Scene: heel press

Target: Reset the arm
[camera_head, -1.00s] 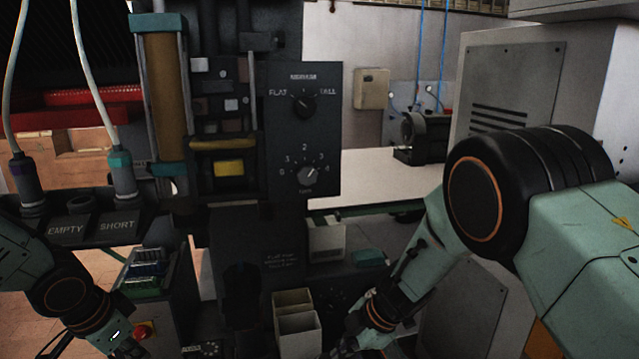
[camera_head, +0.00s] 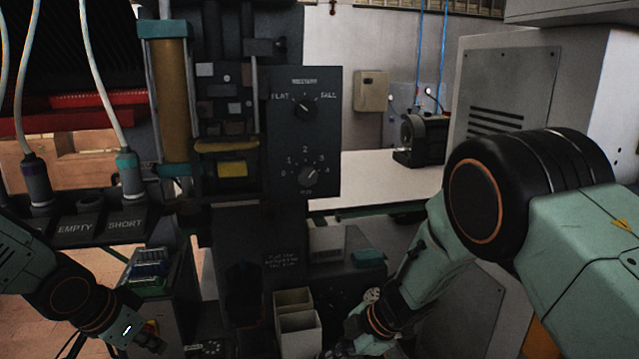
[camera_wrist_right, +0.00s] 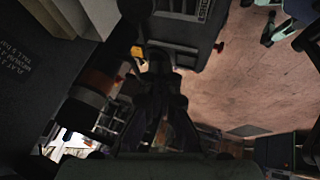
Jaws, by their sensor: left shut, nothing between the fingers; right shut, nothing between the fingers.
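My left gripper (camera_head: 150,342) is at the bottom left in the head view, beside the small dark stand. It is shut and empty. My right gripper (camera_head: 345,350) is low at the bottom edge, right of the pale bins, and partly cut off. In the right wrist view its dark fingers (camera_wrist_right: 160,95) are shut with nothing between them. My right arm bends down from the right side of the head view.
The press has a control panel (camera_head: 304,130) with two knobs. A rack (camera_head: 125,228) holds plugged tools with cables, labelled EMPTY and SHORT. Pale bins (camera_head: 298,322) stand below the panel. A grey cabinet (camera_head: 515,95) is at right. Open floor (camera_wrist_right: 235,85) shows in the wrist view.

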